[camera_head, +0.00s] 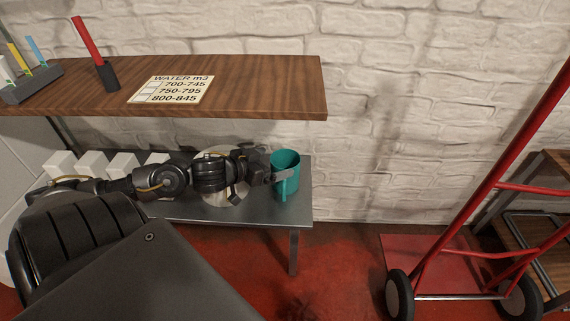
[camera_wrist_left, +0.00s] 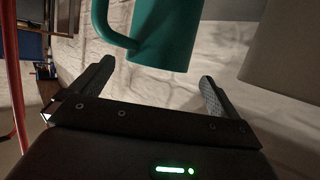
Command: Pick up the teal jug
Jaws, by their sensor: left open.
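The teal jug (camera_head: 287,165) stands upright near the right end of the grey metal table (camera_head: 240,212) in the head view. My left gripper (camera_head: 277,176) reaches it from the left, its fingers close against the jug's near side and partly covering it. In the left wrist view the jug (camera_wrist_left: 168,32) and its handle show just beyond the two fingers of my left gripper (camera_wrist_left: 158,82). The fingers are spread wide and hold nothing. The jug's top is cut off in the wrist view. My right gripper is not in view.
A wooden shelf (camera_head: 230,85) overhangs the back of the table. Several white blocks (camera_head: 92,163) and a pale round object (camera_head: 222,191), partly hidden by my arm, share the table. A red hand truck (camera_head: 430,254) stands at right on the red floor.

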